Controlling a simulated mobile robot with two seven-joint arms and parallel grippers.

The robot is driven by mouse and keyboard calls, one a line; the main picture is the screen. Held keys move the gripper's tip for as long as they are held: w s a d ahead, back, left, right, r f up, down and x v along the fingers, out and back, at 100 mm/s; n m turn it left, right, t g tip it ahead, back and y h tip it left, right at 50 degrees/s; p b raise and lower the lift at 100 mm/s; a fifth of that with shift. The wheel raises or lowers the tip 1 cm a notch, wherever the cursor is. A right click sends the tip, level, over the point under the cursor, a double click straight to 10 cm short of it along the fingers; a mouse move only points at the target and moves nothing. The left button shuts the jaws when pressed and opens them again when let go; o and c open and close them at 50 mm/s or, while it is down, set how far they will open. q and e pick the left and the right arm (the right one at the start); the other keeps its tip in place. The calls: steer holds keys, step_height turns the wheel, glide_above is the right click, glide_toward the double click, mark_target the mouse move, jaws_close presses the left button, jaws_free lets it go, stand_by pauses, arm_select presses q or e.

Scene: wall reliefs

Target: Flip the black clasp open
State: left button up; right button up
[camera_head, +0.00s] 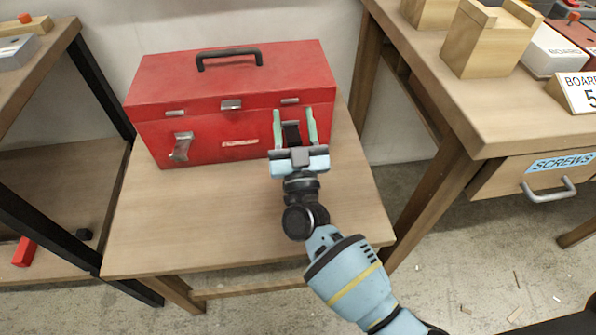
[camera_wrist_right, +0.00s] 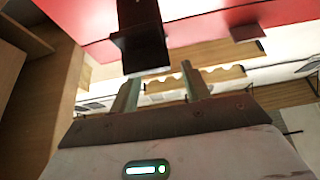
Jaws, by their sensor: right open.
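A red toolbox (camera_head: 225,95) stands closed on a small wooden table (camera_head: 240,225), with a black handle (camera_head: 229,57) on its lid. The black clasp (camera_head: 291,133) is on the right part of its front face. In the wrist view the black clasp (camera_wrist_right: 140,38) hangs out from the red face, just beyond the fingertips. My right gripper (camera_head: 294,113) is open in front of the clasp, with one finger to each side of it in the head view. In the wrist view the gripper (camera_wrist_right: 158,80) has nothing between its fingers. My left gripper is not in view.
A silver clasp (camera_head: 181,147) sticks out at the front left of the toolbox. A workbench (camera_head: 450,95) with wooden blocks and a drawer (camera_head: 535,180) stands at right. A shelf (camera_head: 60,190) is at left. The small table's front is clear except for my right arm above it.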

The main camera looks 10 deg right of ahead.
steer(key=s+a+r+p, duration=0.1)
steer(key=s+p, duration=0.7)
steer(key=s, duration=0.8)
steer(key=shift+a+r, duration=0.25)
steer(key=shift+r, duration=0.05)
